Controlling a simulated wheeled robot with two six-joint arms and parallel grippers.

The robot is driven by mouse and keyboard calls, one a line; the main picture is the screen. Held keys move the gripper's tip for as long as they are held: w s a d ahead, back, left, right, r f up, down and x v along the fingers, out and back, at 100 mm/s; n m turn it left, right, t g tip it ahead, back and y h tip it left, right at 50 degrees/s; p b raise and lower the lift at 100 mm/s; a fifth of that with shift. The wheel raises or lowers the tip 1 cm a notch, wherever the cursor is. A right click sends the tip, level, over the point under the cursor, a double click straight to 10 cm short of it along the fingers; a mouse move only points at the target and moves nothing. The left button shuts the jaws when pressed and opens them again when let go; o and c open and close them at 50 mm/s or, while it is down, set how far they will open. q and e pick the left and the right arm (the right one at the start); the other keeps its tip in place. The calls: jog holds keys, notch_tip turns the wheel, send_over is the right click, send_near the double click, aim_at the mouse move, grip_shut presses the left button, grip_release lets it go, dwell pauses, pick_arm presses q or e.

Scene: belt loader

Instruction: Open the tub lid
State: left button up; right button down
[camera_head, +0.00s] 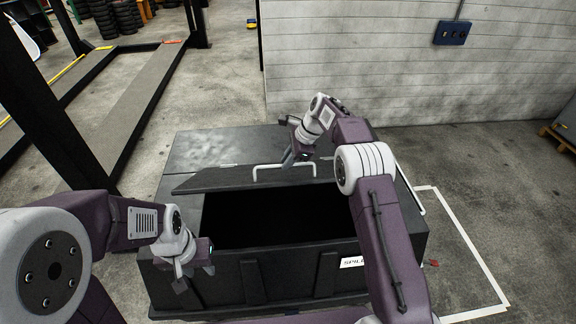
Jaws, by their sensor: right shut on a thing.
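The tub (265,288) is a black box on the floor in front of me, with a label on its front partly hidden by my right arm. Its black lid (225,180) is raised and tilted, and the dark inside shows in front of it. A pale bar handle (268,167) runs along the lid's edge. My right gripper (291,160) is shut on the handle near its right part; the exact contact is small in view. My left gripper (195,278) is by the tub's front left rim, its fingers apart with nothing seen between them.
A pale block wall (400,60) stands behind the tub, with a blue box (452,33) on it. White floor lines (480,262) run to the tub's right. A dark post (50,110) and a long ramp (125,100) stand at left.

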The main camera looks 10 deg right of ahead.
jog(key=shift+w+d, duration=0.1)
jog(key=shift+w, duration=0.05)
jog(key=c, duration=1.5)
grip_release()
jog(key=shift+w+f, duration=0.1)
jog(key=shift+o, duration=0.5)
jog(key=shift+w+f, duration=0.25)
jog(key=shift+w, duration=0.35)
pick_arm(q)
jog(key=shift+w+f, duration=0.1)
jog(key=shift+w, duration=0.4)
pick_arm(e)
jog(key=shift+s+r, duration=0.15)
jog(key=shift+s, duration=0.05)
pick_arm(q)
jog(key=shift+w, duration=0.1)
